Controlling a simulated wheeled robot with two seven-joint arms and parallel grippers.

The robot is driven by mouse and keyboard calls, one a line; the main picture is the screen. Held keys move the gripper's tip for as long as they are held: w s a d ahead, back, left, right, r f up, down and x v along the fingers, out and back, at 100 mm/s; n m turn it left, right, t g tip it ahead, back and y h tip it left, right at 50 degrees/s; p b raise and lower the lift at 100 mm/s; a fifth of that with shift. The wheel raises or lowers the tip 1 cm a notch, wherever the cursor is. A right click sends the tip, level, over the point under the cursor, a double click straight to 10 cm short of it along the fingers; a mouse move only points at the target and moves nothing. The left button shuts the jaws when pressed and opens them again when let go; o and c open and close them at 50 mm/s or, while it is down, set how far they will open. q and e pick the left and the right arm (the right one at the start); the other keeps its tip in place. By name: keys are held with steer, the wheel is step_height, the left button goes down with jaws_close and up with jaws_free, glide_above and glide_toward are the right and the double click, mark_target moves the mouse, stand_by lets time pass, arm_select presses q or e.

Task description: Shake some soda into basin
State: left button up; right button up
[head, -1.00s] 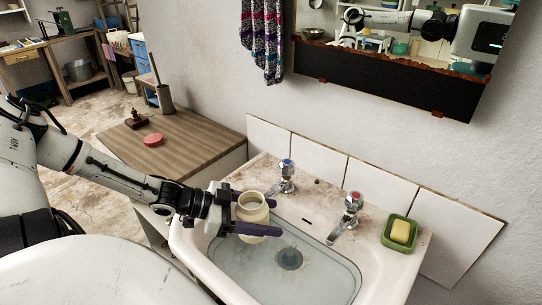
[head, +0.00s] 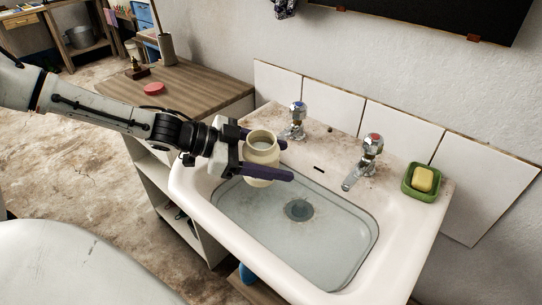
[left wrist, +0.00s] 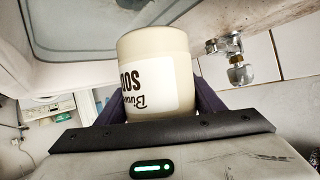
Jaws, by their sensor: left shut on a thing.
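A cream soda jar (head: 261,158) with an open mouth is held upright over the left side of the basin. My left gripper (head: 265,160) is shut on it, with purple fingers on both sides. The left wrist view shows the jar (left wrist: 155,75) between the fingers, its white label partly reading upside down. The white basin (head: 335,262) holds clear, shallow-looking water with a dark drain (head: 298,210) at the bottom. The jar's contents cannot be seen. My right gripper is not in view.
Two taps stand behind the basin, one blue-topped (head: 297,122) and one red-topped (head: 370,155). A green dish (head: 408,190) with yellow soap (head: 423,179) sits at the right. A wooden counter (head: 190,90) with a red lid (head: 154,88) lies at the left.

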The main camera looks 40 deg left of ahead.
arm_select(q)
steer(key=shift+a+r+m, duration=0.1)
steer(key=shift+r+m, duration=0.2)
steer(key=shift+r, duration=0.05)
steer(key=shift+w+a+f+m+y, duration=0.1)
steer(key=shift+m+y, duration=0.2)
steer(key=shift+y, duration=0.2)
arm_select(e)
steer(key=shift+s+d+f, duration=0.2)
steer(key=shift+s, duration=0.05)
arm_select(q)
steer(key=shift+t, duration=0.3)
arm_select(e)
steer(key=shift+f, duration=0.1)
arm_select(q)
steer(key=shift+w+a+m+y+b, duration=0.15)
steer(key=shift+m+y+b, duration=0.15)
steer(key=shift+m+y, duration=0.25)
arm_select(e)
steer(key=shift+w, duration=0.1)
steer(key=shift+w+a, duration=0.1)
arm_select(q)
steer(key=shift+m+t+y+b, duration=0.25)
steer(key=shift+m+t+b, duration=0.05)
steer(key=shift+m, duration=0.15)
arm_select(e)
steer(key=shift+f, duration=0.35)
